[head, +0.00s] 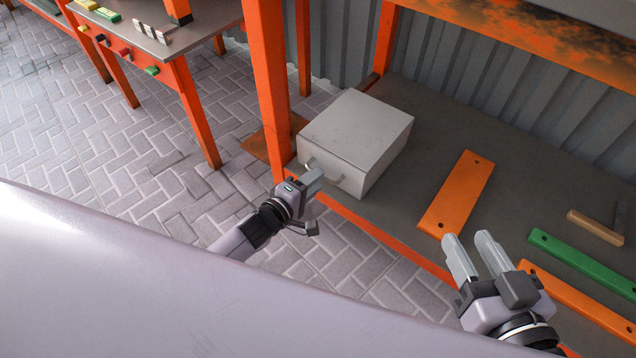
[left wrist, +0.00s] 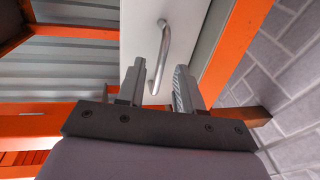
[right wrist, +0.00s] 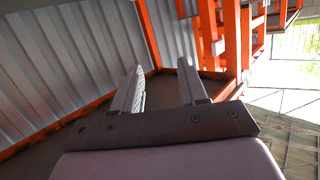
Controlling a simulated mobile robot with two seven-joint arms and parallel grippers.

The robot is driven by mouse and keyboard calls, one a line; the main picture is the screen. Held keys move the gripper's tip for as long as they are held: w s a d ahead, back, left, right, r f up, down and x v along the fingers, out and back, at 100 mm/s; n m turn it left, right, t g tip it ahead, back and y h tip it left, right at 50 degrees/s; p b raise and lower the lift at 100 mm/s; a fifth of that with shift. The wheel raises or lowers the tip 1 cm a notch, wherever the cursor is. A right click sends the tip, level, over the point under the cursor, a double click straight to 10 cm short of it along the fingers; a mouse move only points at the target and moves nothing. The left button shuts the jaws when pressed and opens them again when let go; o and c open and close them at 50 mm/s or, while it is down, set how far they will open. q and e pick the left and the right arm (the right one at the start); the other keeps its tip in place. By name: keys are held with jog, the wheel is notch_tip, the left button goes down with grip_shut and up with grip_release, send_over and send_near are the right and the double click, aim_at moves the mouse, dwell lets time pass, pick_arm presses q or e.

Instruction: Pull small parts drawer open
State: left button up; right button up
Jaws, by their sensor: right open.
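The small parts drawer is a light grey box (head: 358,130) on the grey lower shelf, with a metal bar handle (head: 323,169) on its front. In the left wrist view the handle (left wrist: 164,50) runs lengthwise up from between my fingers. My left gripper (head: 316,178) is at the drawer's front by the handle. Its fingers are apart, one on each side of the handle's near end; I cannot tell whether they touch it. The drawer looks shut. My right gripper (head: 468,240) is open and empty above the shelf's front edge, right of the drawer.
An orange plank (head: 457,190), a green plank (head: 585,258) and a wooden piece (head: 596,228) lie on the shelf (head: 430,125). An orange post (head: 266,80) stands just left of the drawer. Another orange-legged table (head: 195,50) stands at the upper left. Brick floor (head: 120,180) is open in front.

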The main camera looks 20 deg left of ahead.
pick_arm(q)
jog(key=shift+x, duration=0.9)
jog(key=shift+c, duration=0.4)
grip_shut()
dwell(0.5)
